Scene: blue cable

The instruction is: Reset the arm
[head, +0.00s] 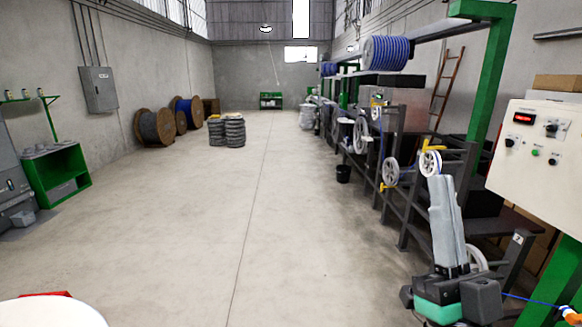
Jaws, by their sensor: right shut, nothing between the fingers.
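My right gripper (443,186) is at the lower right, its long grey fingers pointing up and away. The fingers are shut together with nothing visible between them. Its dark body and teal band show near the bottom edge. The fingertips overlap the view of a white pulley wheel (430,163) on the machine line; whether they touch it cannot be told. A thin blue cable (530,301) runs right from behind the gripper body to an orange-and-white end (572,317) at the right edge. My left gripper is not in view.
A machine frame with wheels and a blue cable spool (386,52) lines the right side. A control panel (535,150) stands close on the right. Wooden reels (155,127) and a green shelf (60,172) are left. The middle floor (230,210) is clear.

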